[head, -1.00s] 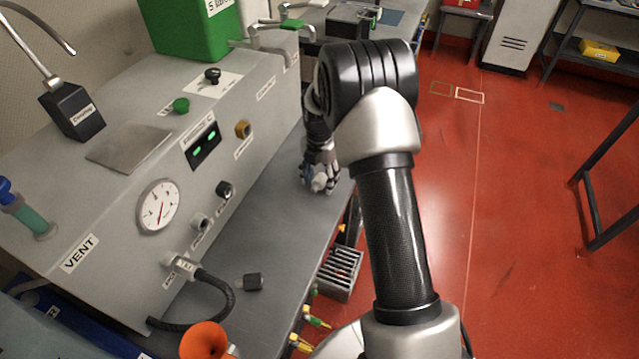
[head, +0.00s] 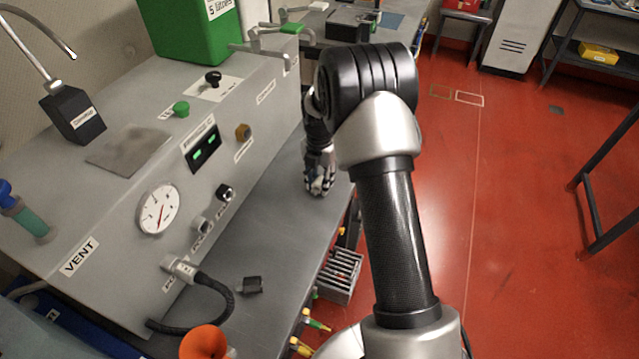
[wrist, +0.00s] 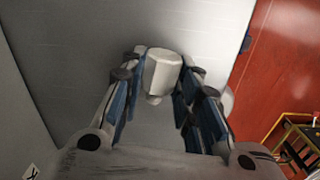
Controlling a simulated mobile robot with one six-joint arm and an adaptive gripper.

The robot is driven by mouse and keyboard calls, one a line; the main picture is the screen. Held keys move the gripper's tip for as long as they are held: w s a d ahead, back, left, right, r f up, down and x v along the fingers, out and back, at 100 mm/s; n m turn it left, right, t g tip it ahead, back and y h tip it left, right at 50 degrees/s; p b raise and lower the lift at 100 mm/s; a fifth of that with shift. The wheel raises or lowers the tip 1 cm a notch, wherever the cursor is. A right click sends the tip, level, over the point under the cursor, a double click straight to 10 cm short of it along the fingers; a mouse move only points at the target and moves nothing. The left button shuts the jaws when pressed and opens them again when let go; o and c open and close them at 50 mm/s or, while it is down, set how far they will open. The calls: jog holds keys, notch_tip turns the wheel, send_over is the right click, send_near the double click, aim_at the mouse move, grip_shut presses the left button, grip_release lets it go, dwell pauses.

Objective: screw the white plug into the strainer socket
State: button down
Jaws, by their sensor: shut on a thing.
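The white plug (wrist: 162,72) sits between my fingertips in the wrist view, its narrow stub toward the palm. My gripper (wrist: 160,82) is shut on it with blue-padded fingers. In the head view my gripper (head: 319,186) hangs over the grey bench top, to the right of the panel's front face, and the plug is mostly hidden by the fingers. The front face has a grey port (head: 202,225) and a black-ringed port (head: 225,192). Their labels are too small to read, so I cannot tell which is the strainer socket. The plug is apart from both.
A black hose (head: 215,288) runs from a connector low on the panel. A small black block (head: 250,286) lies on the bench (head: 275,240). An orange funnel (head: 203,342) stands at the front edge. A slotted grey rack (head: 341,270) is beside the bench. The bench between block and gripper is clear.

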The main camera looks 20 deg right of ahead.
aim_at(320, 181)
notch_tip(320, 181, up, 19)
jog(key=p, duration=0.5)
jog(key=s+a+m+p, duration=0.1)
jog(key=a+m+p, duration=0.7)
jog(key=m, duration=0.8)
jog(key=shift+a+p, duration=0.2)
jog(key=shift+p, duration=0.85)
jog(key=shift+s, duration=0.1)
jog(key=shift+r, duration=0.1)
jog(key=shift+w+a+p, duration=0.55)
jog(key=shift+w+a, duration=1.45)
jog(key=shift+w, duration=0.05)
jog(key=shift+w+a, duration=0.2)
jog(key=shift+w+a, duration=0.2)
jog(key=shift+w+a+p, duration=0.4)
jog(key=shift+w+a, duration=0.25)
